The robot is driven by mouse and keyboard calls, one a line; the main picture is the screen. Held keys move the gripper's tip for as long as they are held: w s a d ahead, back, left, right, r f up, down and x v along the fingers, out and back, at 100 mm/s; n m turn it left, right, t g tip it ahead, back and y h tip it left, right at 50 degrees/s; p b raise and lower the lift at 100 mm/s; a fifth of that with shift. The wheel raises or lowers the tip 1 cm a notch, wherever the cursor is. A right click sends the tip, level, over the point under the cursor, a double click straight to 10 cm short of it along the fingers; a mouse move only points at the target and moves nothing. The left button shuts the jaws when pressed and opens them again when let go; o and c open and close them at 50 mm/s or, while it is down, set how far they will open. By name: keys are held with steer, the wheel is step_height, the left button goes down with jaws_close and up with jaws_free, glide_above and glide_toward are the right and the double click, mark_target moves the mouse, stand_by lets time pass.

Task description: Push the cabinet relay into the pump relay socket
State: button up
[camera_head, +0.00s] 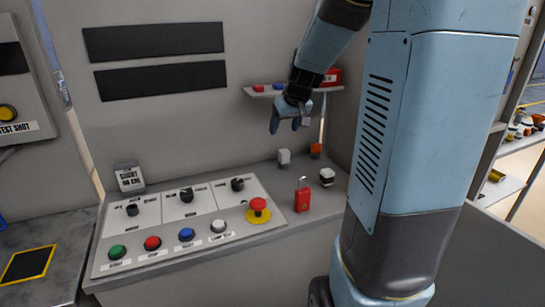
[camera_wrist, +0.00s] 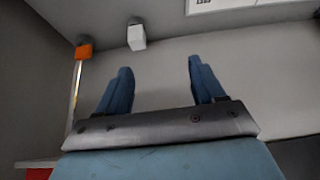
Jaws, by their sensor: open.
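My gripper (camera_head: 286,124) is open and points down above the back of the console, below the small shelf. In the wrist view its two blue fingers (camera_wrist: 160,64) are spread with nothing between them. A white block (camera_head: 284,156) stands at the back of the console below the gripper; it also shows in the wrist view (camera_wrist: 136,38), beyond the fingertips. An orange block (camera_head: 316,150) stands to its right, and shows in the wrist view (camera_wrist: 84,51). A white-and-black piece (camera_head: 327,177) sits nearer the front. I cannot tell which is the relay or the socket.
A red padlock (camera_head: 303,195) stands on the console beside the control panel (camera_head: 185,240), which has knobs, buttons and a red emergency stop (camera_head: 258,210). The small shelf (camera_head: 262,93) holds red and blue items close to my wrist. My arm hides the right side.

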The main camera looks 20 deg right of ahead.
glide_toward(285, 151)
steer(key=r, duration=0.1)
steer(key=x, duration=0.8)
steer(key=shift+w+d+f, duration=0.15)
steer(key=shift+w+d, duration=0.2)
steer(key=shift+s+a+x, duration=0.1)
steer(key=shift+x, duration=0.65)
steer(key=shift+s+a+x, duration=0.1)
steer(key=shift+s+x, duration=0.05)
steer(key=shift+x, duration=0.6)
steer(key=shift+s+a+x, duration=0.1)
steer(key=shift+a+x, duration=0.05)
steer(key=shift+x, duration=0.6)
steer(key=shift+w+f, duration=0.25)
steer(key=shift+f, duration=0.25)
steer(key=c, duration=1.1)
